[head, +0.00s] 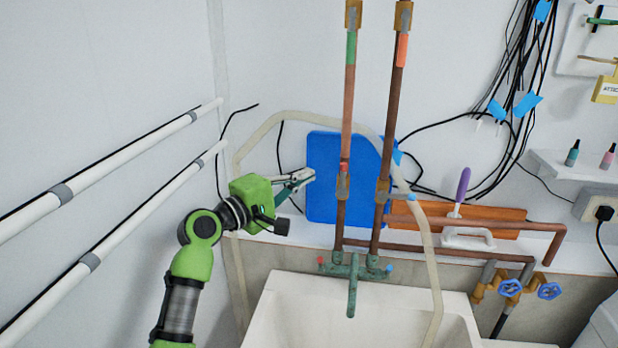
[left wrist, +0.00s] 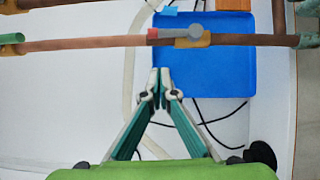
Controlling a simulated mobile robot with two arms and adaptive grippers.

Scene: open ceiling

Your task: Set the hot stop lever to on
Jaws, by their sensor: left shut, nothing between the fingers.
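The hot stop valve (head: 342,187) is a brass fitting with a red tag on the left upright copper pipe, in the middle of the head view. In the left wrist view the brass valve body (left wrist: 193,42) shows with its grey lever (left wrist: 195,31), which seems to lie roughly along the pipe. The red tag (left wrist: 152,36) is beside it. My left gripper (head: 312,175) is shut and empty, just left of this pipe. Its fingertips (left wrist: 160,76) point at the pipe in the left wrist view, with a gap between. My right gripper is not in view.
A second upright pipe with its own brass valve (head: 383,190) and a blue tag stands close on the right. A blue board (head: 322,205) is behind both pipes. A pale hose (head: 428,240) loops around them. The green tap (head: 352,285) and sink (head: 300,305) are below.

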